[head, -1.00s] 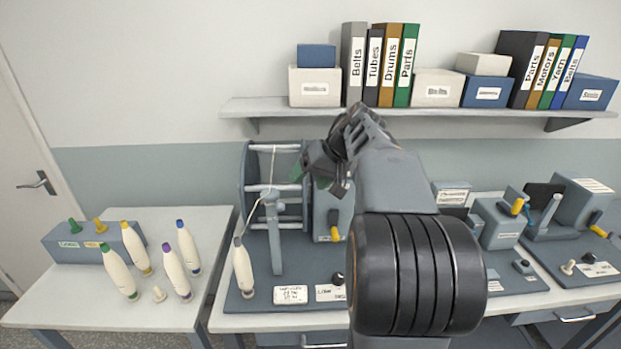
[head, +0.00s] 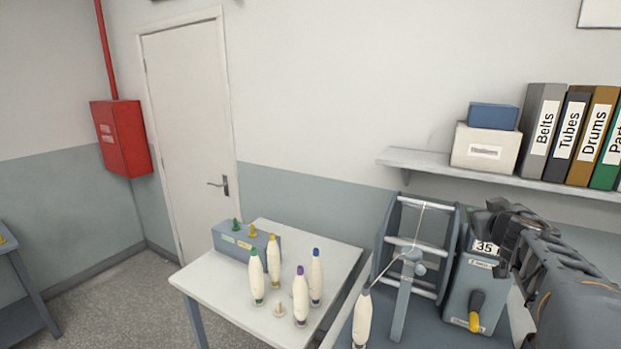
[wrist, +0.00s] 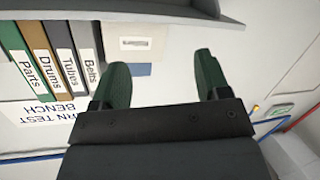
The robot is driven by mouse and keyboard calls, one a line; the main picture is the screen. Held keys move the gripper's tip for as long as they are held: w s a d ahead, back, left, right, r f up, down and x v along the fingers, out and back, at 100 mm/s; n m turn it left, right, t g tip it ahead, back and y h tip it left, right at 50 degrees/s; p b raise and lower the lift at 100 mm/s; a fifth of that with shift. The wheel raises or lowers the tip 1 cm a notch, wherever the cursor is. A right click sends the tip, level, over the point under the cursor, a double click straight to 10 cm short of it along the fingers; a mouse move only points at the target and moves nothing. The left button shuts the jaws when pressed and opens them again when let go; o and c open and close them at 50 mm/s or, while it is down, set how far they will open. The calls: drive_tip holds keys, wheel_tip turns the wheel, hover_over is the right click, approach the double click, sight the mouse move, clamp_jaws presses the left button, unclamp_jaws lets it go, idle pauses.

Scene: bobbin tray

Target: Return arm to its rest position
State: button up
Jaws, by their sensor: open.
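My gripper (wrist: 158,72) shows in the wrist view with its two green fingers wide apart and nothing between them. Beyond the fingers are the wall shelf, binders and a white box. The fingers cannot be made out there. No object is seen touching the gripper.
The white table (head: 225,290) holds several white bobbins with coloured ends and a grey block (head: 230,240). One bobbin (head: 361,320) stands by the reel frame (head: 385,240), a thread running up from it. A shelf (head: 420,160) juts from the wall.

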drive_tip(key=s+a+f+m+g+h+b, duration=0.1)
drive_tip(key=s+a+f+g, duration=0.25)
drive_tip(key=s+f, duration=0.3)
drive_tip(key=s+a+f+m+g+b, duration=0.1)
drive_tip(key=s+a+f+m+g, duration=0.15)
drive_tip(key=s+f+g, duration=0.35)
drive_tip(key=s+a+f+n+y, duration=0.1)
drive_tip(key=s+a+f+y, duration=0.2)
drive_tip(key=a, duration=0.5)
drive_tip(key=s+a+f+n+y+b, duration=0.1)
drive_tip(key=s+a+f+n+y, duration=0.1)
drive_tip(key=s+a+f, duration=0.3)
drive_tip(key=s+a, duration=0.1)
drive_tip(key=a, duration=0.3)
drive_tip(key=shift+a+f+y, duration=0.25)
drive_tip(key=shift+f+y, duration=0.1)
drive_tip(key=shift+y, duration=0.05)
drive_tip(key=shift+g, duration=0.25)
idle(1.2)
